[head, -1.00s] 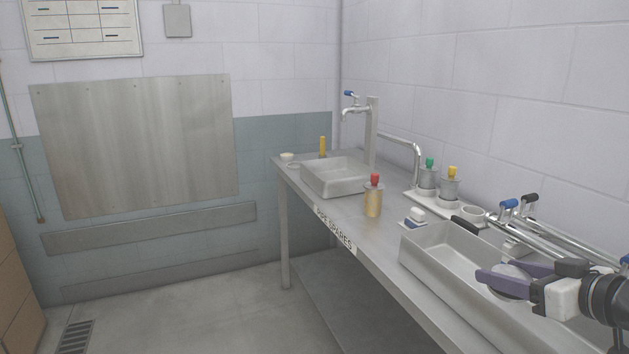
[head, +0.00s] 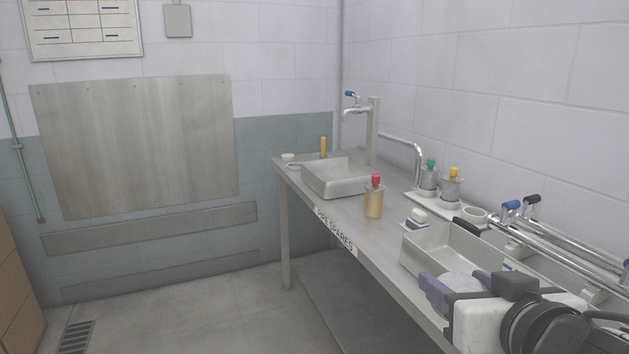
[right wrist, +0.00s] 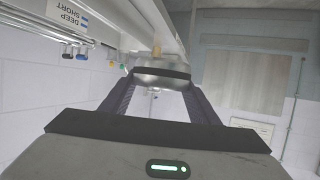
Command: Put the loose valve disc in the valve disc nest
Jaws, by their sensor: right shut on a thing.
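My right gripper (head: 463,284) is at the lower right in the head view, over the near end of the long steel tray. It is shut on a round, grey metal thing, which shows between the purple fingers in the right wrist view (right wrist: 161,76); it looks like the valve disc. In the head view the disc is mostly hidden by the gripper. I cannot tell for sure which thing is the valve disc nest. My left gripper is not in view.
The long steel tray (head: 418,255) stands on the steel bench (head: 345,222). Pipes with valve handles (head: 511,205) run along the wall.

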